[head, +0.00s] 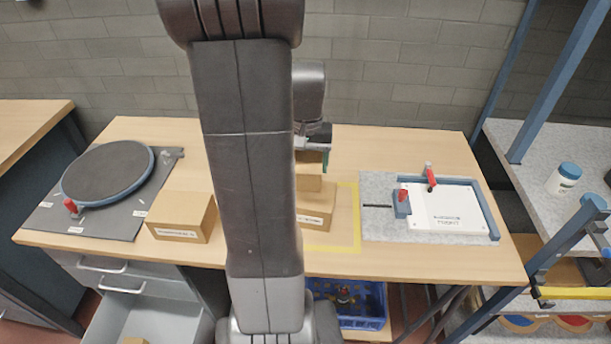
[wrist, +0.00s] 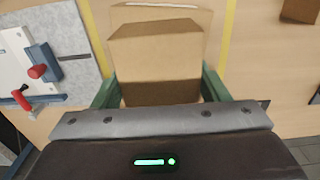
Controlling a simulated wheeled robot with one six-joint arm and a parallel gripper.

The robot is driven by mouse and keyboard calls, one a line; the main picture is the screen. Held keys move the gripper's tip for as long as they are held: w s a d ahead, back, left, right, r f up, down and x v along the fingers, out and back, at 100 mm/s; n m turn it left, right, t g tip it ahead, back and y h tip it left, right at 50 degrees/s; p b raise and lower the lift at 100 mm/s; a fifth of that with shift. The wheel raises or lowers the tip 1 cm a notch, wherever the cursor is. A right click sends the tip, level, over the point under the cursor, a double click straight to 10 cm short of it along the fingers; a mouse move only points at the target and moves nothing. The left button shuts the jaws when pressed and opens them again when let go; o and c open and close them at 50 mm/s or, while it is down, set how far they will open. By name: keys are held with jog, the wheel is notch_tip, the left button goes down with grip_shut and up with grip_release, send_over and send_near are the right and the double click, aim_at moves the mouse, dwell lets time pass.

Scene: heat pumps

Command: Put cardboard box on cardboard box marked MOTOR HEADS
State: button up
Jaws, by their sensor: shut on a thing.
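My gripper (wrist: 160,84) is shut on a small plain cardboard box (wrist: 155,62), with a green finger on each side of it. In the head view the small box (head: 308,182) is just above a larger cardboard box (head: 318,219), partly hidden by my arm. The larger box also shows behind the small one in the wrist view (wrist: 193,16). Its front label is too small to read. I cannot tell whether the two boxes touch. Another labelled cardboard box (head: 180,216) stands on the table at the left, its label also unreadable.
The larger box stands within a yellow taped outline (head: 357,215) on the wooden table (head: 400,262). A grey board with a white plate (head: 445,207) and red clamps lies to the right. A round turntable (head: 107,170) is at the left. A blue crate (head: 365,305) is below.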

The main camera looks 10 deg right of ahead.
aim_at(307, 159)
jog(key=shift+f, duration=2.7)
jog(key=shift+f, duration=0.2)
jog(key=o, duration=1.1)
jog(key=shift+r, duration=0.15)
notch_tip(307, 159, up, 12)
jog(key=shift+r, duration=0.1)
